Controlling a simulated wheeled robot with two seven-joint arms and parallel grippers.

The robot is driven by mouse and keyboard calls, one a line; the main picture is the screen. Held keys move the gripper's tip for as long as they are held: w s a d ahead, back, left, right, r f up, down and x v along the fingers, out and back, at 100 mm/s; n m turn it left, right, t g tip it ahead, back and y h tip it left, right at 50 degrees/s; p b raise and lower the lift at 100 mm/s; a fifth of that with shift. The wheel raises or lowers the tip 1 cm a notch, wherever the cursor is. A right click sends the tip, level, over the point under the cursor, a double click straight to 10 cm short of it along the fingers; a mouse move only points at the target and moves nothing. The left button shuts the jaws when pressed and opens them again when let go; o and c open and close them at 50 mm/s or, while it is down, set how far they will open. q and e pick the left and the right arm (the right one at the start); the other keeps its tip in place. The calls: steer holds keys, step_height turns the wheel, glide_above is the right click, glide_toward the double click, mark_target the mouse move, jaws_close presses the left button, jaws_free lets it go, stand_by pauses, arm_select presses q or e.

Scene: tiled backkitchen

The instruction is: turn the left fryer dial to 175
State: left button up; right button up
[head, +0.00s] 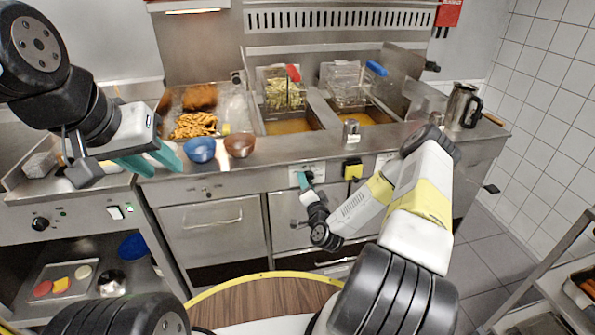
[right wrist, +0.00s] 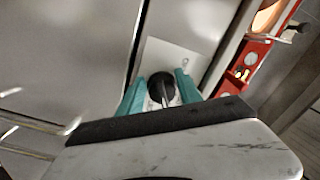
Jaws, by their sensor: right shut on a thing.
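The left fryer dial (right wrist: 161,88) is a round black knob with a pale pointer line on a light plate (right wrist: 155,52). My right gripper (right wrist: 160,93) is shut on it, one teal finger on each side. In the head view my right gripper (head: 303,180) is at the fryer front, below the left fryer well (head: 290,126), and the dial is mostly hidden there by the gripper. The scale numbers are too small to read in either view. My left gripper (head: 152,160) has its teal fingers apart and empty, over the left end of the counter.
A blue bowl (head: 200,150) and a brown bowl (head: 240,145) stand on the counter's front edge. A steel jug (head: 460,106) stands at the right end.

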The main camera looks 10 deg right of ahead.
stand_by(0.5)
steer(key=o, duration=1.4)
steer(key=shift+c, duration=0.2)
steer(key=s, duration=0.8)
steer(key=shift+d, duration=0.15)
